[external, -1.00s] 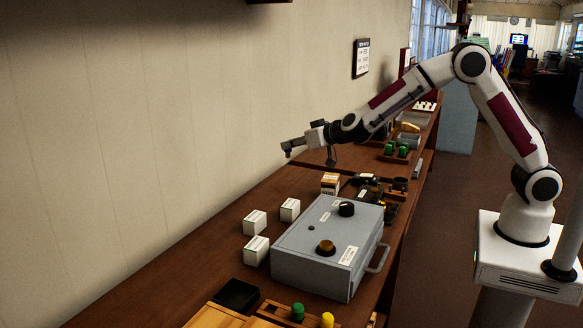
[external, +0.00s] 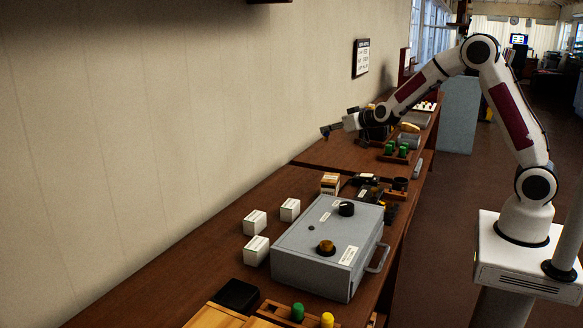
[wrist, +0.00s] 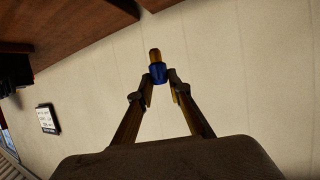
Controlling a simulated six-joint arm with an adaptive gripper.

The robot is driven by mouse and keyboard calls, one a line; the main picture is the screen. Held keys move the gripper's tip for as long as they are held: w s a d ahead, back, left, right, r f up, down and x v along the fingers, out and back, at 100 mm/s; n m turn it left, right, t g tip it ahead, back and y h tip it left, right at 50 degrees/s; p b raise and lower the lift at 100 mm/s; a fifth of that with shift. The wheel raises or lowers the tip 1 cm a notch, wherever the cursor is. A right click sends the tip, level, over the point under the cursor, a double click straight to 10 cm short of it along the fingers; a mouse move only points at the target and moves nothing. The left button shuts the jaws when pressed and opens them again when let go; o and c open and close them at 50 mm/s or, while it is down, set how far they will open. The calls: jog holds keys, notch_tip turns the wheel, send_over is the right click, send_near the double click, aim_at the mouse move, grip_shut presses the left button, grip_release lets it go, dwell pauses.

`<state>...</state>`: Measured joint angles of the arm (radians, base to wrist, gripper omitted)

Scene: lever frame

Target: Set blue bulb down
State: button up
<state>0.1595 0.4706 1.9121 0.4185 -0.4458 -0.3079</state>
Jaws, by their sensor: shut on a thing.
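My gripper (external: 327,131) is above the far part of the wooden counter, near the wall, pointing left. In the wrist view my gripper (wrist: 160,78) is shut on the blue bulb (wrist: 157,73), which has a blue body and a brass-coloured end sticking out past the fingertips. The bulb is held in the air against a background of pale wall. In the external view the bulb is too small to make out at the fingertips.
A grey box (external: 322,250) with knobs stands on the counter (external: 215,250). White cartons (external: 255,222) stand left of it. A tray with green bulbs (external: 397,151) lies farther back. A sign (external: 361,58) hangs on the wall. The counter between cartons and gripper is largely bare.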

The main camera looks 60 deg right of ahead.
jog(key=s+d+f, duration=0.2)
jog(key=s+d, duration=0.2)
jog(key=s+a+f+n+y, duration=0.2)
jog(key=s+a+f+y, duration=0.1)
jog(key=a+f, duration=0.1)
jog(key=shift+a+n+t, duration=0.3)
jog(key=shift+a+t, duration=0.1)
jog(key=shift+a, duration=0.3)
jog(key=shift+s+f, duration=0.1)
jog(key=shift+f, duration=0.1)
jog(key=shift+f, duration=2.8)
jog(key=shift+f, duration=2.1)
jog(key=shift+f, duration=0.15)
